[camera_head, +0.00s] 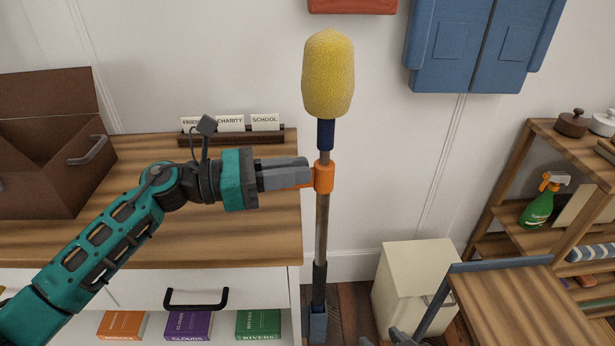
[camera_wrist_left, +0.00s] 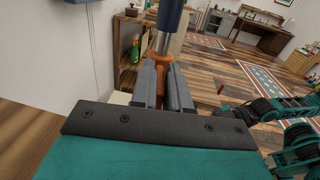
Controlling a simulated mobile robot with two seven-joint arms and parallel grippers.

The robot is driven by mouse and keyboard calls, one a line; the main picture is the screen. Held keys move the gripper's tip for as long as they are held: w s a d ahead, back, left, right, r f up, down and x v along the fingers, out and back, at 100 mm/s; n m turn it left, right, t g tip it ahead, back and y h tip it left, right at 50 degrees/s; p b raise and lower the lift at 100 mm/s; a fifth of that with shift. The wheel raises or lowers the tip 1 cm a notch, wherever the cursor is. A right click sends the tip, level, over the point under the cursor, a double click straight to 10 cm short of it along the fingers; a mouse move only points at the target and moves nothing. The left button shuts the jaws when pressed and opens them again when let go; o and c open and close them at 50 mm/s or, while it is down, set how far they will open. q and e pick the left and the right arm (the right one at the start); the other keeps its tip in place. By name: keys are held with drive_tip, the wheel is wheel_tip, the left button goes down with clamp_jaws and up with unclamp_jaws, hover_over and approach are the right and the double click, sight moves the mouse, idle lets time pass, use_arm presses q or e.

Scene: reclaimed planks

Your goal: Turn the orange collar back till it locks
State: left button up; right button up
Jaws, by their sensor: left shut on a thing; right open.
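A pole with a yellow fuzzy head (camera_head: 328,75) stands upright, with a dark blue neck below the head. The orange collar (camera_head: 323,177) wraps its shaft (camera_head: 321,225), and an orange part of it extends left between my left fingers. My left gripper (camera_head: 303,174) comes in from the left and is shut on this orange part. In the left wrist view, the orange collar (camera_wrist_left: 160,88) shows between the two grey fingers, partly hidden by them. My right gripper (camera_head: 383,338) shows only as grey tips at the bottom edge, apart and empty.
A wooden counter (camera_head: 250,235) with a brown open box (camera_head: 50,160) and a card holder stands at left. A cream cabinet (camera_head: 410,280) and a wooden-topped table (camera_head: 525,305) stand at right. Shelves (camera_head: 545,140) hold a green spray bottle (camera_head: 540,205).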

use_arm(q)
drive_tip(key=shift+s+d+n+t+y+p, duration=0.1)
drive_tip(key=shift+s+n+t+y+p, duration=0.15)
drive_tip(key=shift+n+t+p, duration=0.5)
drive_tip(key=shift+s+d+n+t+y+p, duration=0.15)
drive_tip(key=shift+s+n+t+p, duration=0.15)
drive_tip(key=shift+t+p, duration=0.75)
drive_tip(key=shift+a, duration=0.1)
drive_tip(key=shift+s+d+n+t+y+p, duration=0.1)
drive_tip(key=shift+s+n+t+y+p, duration=0.2)
drive_tip(key=shift+n+t+p, duration=0.6)
drive_tip(key=shift+s+d+n+t+y+p, duration=0.1)
drive_tip(key=shift+n+t+y+p, duration=0.25)
drive_tip(key=shift+p, duration=1)
